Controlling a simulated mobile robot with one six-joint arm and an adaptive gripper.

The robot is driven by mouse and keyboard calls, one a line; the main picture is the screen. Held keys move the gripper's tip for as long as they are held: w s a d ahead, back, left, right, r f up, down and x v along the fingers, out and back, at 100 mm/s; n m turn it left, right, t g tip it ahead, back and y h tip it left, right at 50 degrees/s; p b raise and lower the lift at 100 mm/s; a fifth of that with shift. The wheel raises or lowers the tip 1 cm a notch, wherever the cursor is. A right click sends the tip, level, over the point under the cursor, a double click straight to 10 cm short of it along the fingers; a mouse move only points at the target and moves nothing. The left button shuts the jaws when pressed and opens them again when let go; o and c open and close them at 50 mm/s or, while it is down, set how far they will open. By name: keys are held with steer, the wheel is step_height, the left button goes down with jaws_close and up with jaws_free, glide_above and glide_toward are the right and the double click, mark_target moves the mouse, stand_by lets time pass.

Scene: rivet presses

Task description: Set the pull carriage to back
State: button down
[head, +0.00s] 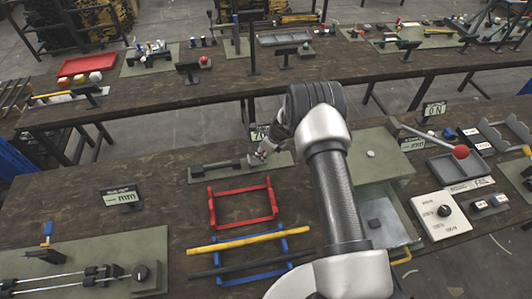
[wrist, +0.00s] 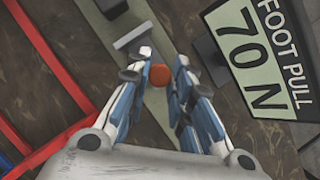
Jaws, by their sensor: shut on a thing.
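The pull carriage seems to belong to the foot-pull unit, a narrow green plate (head: 203,176) with a dark bar (head: 215,166) along it, in the middle of the near bench. My gripper (head: 263,152) is low over the right part of this plate. In the wrist view, an orange-brown round knob (wrist: 159,75) sits between the two fingers of my gripper (wrist: 160,78), which are shut on it. A pale grey crosspiece (wrist: 133,34) shows just beyond the fingers. What lies under the knob is hidden. The sign (wrist: 262,55) beside it reads FOOT PULL 70 N.
A red frame (head: 211,208) stands in front of the plate, with a yellow bar (head: 235,241) and blue frame (head: 268,268) nearer. A green board with rails (head: 120,250) lies at left. A press with a red-ball lever (head: 460,152) stands at right. Bare bench lies left of the plate.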

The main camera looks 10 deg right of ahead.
mark_target(255, 163)
steer(key=a, duration=0.3)
steer(key=shift+a, duration=0.1)
steer(key=c, duration=1.4)
jaws_free()
steer(key=shift+a, duration=0.1)
steer(key=shift+c, duration=0.2)
steer(key=shift+d+r, duration=0.3)
steer(key=shift+r, duration=0.2)
steer(key=v, duration=1.1)
